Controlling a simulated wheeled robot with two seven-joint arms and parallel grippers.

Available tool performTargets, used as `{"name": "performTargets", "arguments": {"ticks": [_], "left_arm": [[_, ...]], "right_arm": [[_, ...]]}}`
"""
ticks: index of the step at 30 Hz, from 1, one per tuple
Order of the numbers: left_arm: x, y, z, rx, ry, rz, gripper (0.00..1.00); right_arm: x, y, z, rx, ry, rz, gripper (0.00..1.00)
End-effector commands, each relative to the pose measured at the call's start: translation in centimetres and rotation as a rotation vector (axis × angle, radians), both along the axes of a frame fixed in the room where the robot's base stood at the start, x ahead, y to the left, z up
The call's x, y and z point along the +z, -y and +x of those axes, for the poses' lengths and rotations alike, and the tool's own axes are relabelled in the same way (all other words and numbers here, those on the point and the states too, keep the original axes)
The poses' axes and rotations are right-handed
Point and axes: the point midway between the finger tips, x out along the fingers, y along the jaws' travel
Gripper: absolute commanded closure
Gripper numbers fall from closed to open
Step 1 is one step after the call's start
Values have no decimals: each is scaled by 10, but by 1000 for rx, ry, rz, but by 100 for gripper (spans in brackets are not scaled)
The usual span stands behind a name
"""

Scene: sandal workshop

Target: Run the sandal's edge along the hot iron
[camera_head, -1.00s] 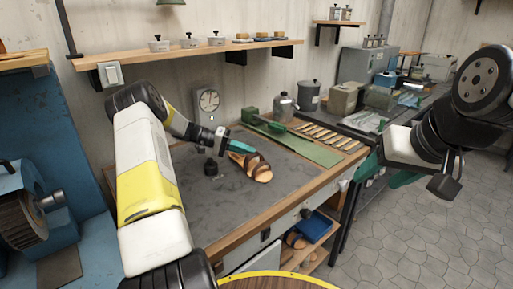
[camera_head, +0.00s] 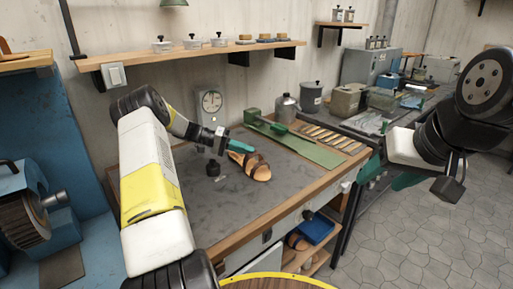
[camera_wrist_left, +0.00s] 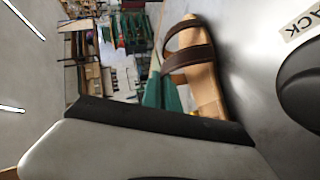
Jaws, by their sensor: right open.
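A tan sandal (camera_head: 255,166) with dark brown straps is above the grey worktop (camera_head: 200,205), tilted. My left gripper (camera_head: 238,146), with teal fingers, is shut on one end of the sandal. In the left wrist view the sandal (camera_wrist_left: 205,80) lies against the teal fingers, its straps facing the camera. A small black upright piece (camera_head: 213,167) stands on the worktop just left of the sandal, apparently apart from it; I cannot tell if it is the hot iron.
A dial gauge (camera_head: 211,102) and metal can (camera_head: 286,107) stand at the back. A blue machine (camera_head: 45,215) is left. The worktop's front is clear.

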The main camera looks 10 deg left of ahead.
Motion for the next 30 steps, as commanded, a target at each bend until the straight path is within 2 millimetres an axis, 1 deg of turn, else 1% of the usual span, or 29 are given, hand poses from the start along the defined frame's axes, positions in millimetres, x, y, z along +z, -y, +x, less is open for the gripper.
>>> {"name": "performTargets", "arguments": {"ticks": [18,30], "left_arm": [[1,-13,9,0,2,0,100],[1,-14,10,0,2,-1,100]], "right_arm": [[0,0,0,0,0,0,44],[0,0,0,0,0,0,44]]}}
